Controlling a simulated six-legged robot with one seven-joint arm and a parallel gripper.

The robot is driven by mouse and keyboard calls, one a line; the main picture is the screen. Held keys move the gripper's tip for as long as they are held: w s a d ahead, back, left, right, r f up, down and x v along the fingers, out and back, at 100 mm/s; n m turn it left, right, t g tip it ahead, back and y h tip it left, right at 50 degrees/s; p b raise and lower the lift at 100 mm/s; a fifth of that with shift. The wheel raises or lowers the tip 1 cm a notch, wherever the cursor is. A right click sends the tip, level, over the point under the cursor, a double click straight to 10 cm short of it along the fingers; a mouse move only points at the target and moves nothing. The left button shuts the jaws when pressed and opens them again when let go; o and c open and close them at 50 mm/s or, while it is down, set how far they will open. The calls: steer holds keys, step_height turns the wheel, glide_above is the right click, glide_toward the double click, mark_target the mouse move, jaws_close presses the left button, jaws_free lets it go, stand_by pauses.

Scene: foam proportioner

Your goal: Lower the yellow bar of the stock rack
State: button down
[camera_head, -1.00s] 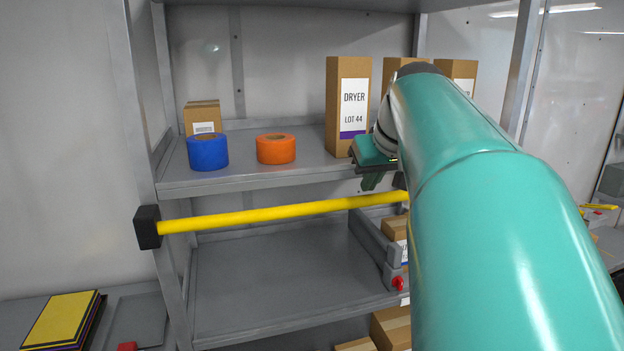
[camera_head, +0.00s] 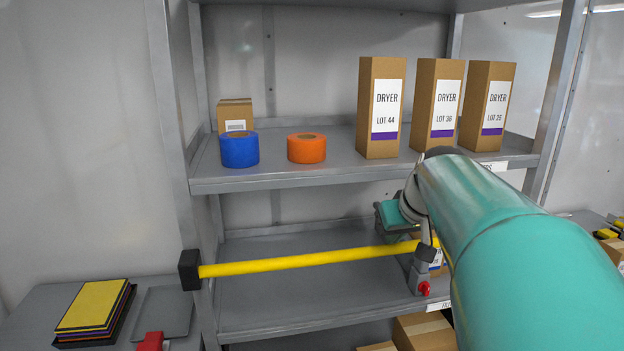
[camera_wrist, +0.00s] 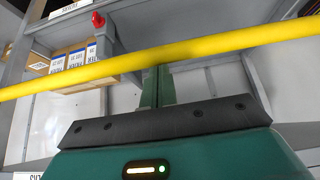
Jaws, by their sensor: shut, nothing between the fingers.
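The yellow bar (camera_head: 305,260) crosses the front of the stock rack below the upper shelf, close to level, with a black end block (camera_head: 190,270) at the left post. Its right end runs behind my arm, near a grey bracket with a red knob (camera_head: 424,289). My gripper (camera_head: 398,226) is just above the bar's right part. In the wrist view the bar (camera_wrist: 215,47) crosses over the ends of my shut, empty fingers (camera_wrist: 156,88). I cannot tell whether they touch it.
The upper shelf (camera_head: 300,180) holds blue tape (camera_head: 239,150), orange tape (camera_head: 307,148), a small box (camera_head: 235,115) and tall DRYER boxes (camera_head: 381,110). The lower shelf (camera_head: 290,312) is bare at left. Cartons (camera_head: 422,330) stand beneath it. Yellow folders (camera_head: 92,305) lie at left.

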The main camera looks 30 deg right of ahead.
step_height(320, 180, down, 15)
steer(key=shift+r, duration=0.2)
steer(key=shift+s+a+f, duration=0.1)
